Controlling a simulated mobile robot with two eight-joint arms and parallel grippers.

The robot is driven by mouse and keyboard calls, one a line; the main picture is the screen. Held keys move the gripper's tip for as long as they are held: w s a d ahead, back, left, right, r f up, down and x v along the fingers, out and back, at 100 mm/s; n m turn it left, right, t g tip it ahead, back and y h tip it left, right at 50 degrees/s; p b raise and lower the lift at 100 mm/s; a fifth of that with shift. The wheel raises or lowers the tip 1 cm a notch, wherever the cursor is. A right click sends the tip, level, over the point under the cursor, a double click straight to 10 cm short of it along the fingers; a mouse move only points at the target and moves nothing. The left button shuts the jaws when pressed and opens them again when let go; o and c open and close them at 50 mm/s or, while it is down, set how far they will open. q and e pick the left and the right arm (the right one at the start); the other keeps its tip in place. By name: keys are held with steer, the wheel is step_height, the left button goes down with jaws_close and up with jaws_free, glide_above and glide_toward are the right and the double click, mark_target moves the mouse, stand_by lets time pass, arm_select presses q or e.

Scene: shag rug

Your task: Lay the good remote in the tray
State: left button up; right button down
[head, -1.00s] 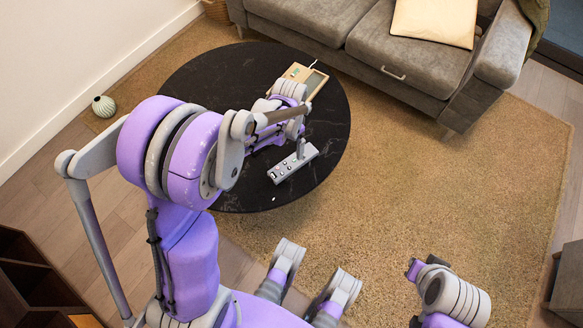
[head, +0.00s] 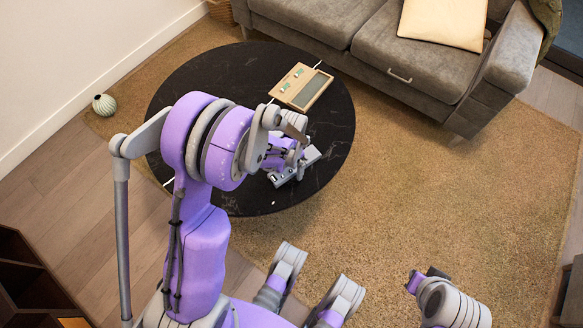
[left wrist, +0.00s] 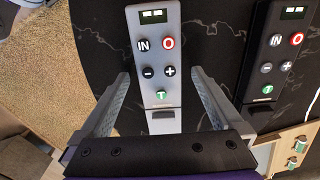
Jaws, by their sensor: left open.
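A grey remote (left wrist: 158,55) lies on the dark round table (head: 190,92) with a small lit display and several buttons. It lies between the two spread fingers of my open left gripper (left wrist: 160,76); I see no grip on it. In the head view my left gripper (head: 288,170) is low over the table and hides most of that remote. A black remote (left wrist: 272,62) with a similar layout lies to the right in the left wrist view. My right gripper's fingers do not show.
A grey sofa (head: 420,65) with a pale cushion (head: 443,20) stands behind the table. A small ribbed vase (head: 104,105) stands at the left. The tan rug (head: 440,190) is clear on the right. A small white bit (head: 273,203) lies near the table's front edge.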

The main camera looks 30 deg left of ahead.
arm_select(q)
steer(key=shift+c, duration=0.3)
steer(key=c, duration=1.5)
steer(key=shift+r, duration=0.15)
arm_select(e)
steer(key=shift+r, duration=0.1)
